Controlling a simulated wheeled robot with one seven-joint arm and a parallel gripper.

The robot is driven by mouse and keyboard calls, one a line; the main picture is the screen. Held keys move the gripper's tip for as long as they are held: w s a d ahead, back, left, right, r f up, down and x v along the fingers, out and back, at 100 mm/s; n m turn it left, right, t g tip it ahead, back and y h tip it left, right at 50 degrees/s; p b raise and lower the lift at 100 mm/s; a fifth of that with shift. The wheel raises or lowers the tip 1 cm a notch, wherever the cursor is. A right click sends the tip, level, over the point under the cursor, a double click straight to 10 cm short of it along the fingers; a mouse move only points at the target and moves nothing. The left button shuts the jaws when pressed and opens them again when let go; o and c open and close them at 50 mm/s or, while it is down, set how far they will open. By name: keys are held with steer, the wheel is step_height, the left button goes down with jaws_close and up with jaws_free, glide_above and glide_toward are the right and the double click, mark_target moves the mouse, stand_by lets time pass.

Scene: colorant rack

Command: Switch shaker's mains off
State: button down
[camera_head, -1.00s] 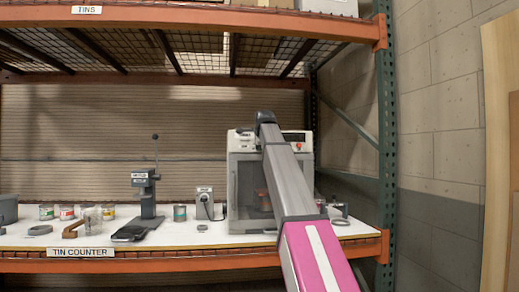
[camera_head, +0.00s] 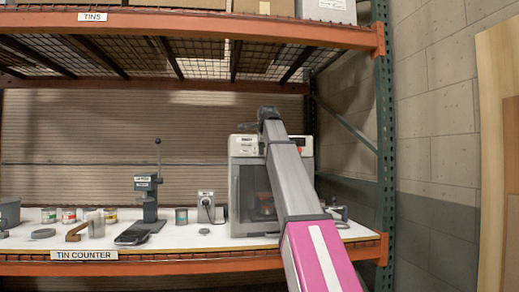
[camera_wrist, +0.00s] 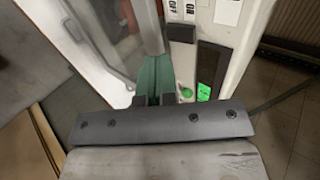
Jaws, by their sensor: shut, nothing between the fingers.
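The shaker (camera_head: 245,215) is a pale cabinet with a dark window door, on the right part of the counter. In the wrist view its front panel (camera_wrist: 232,50) carries OFF and ON lettering at the top edge, a dark strip and green lit parts (camera_wrist: 203,91). I cannot tell the mains switch's position. My gripper (camera_head: 265,115) is at the shaker's top front, and my arm hides part of the door and panel.
A grey socket box (camera_head: 206,205) with a cable stands left of the shaker. A lever press (camera_head: 148,190), a scale (camera_head: 131,238) and several tins (camera_head: 68,216) stand further left. The shelf above (camera_head: 200,22) and a green upright (camera_head: 384,150) bound the space.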

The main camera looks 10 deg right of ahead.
mark_target(261, 151)
steer(key=v, duration=0.8)
steer(key=shift+w+d+r, duration=0.15)
steer(key=shift+w+r, duration=0.15)
steer(key=shift+s+f, duration=0.1)
steer(key=shift+s+d+f+g, duration=0.15)
steer(key=shift+d+f+g, duration=0.4)
steer(key=shift+d, duration=0.1)
steer(key=w+r+x, duration=0.1)
steer(key=x, duration=1.2)
steer(key=shift+w+r, duration=0.25)
steer(key=shift+w, duration=0.2)
